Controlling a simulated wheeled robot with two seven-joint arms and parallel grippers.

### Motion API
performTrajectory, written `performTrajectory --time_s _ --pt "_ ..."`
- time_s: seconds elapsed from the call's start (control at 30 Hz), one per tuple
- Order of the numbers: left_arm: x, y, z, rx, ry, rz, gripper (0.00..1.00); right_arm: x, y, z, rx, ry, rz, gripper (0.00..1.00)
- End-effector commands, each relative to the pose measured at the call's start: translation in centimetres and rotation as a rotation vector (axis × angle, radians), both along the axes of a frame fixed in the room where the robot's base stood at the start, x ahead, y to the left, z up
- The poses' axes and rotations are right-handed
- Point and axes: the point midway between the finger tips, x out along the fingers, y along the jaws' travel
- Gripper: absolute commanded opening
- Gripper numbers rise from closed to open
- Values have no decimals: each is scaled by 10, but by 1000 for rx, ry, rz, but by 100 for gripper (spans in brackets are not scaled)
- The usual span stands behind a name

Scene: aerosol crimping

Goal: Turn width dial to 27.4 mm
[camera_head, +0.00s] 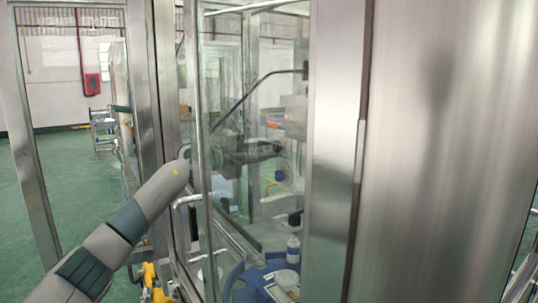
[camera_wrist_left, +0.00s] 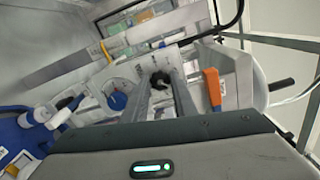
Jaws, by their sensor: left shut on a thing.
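In the left wrist view, my left gripper (camera_wrist_left: 160,70) has its two fingers on either side of a small dark knob (camera_wrist_left: 160,79), which I take to be the width dial. The fingers are shut on it. The knob sits on a grey machine panel; its scale and reading are too small to make out. In the head view, my left arm reaches in from the left, and my left gripper (camera_head: 268,150) shows dimly behind the glass. The dial cannot be made out there. My right gripper is not in view.
A blue round knob (camera_wrist_left: 117,101) and an orange handle (camera_wrist_left: 212,88) flank the gripper. A glass panel with a vertical bar handle (camera_head: 199,100) and steel posts stand close to the arm. A white bottle (camera_head: 293,248) stands on a blue surface below.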

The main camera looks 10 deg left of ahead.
Motion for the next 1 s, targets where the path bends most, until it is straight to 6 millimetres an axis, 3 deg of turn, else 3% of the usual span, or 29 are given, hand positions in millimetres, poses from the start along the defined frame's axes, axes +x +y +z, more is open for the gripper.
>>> performTrajectory --time_s 0.5,0.83,1.0 --pt "0 -1 -5 348 -340 -2 3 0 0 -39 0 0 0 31" --pt "0 -1 -3 512 -502 -3 3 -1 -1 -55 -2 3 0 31" --pt "0 -1 -3 554 -544 -4 3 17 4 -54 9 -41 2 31"
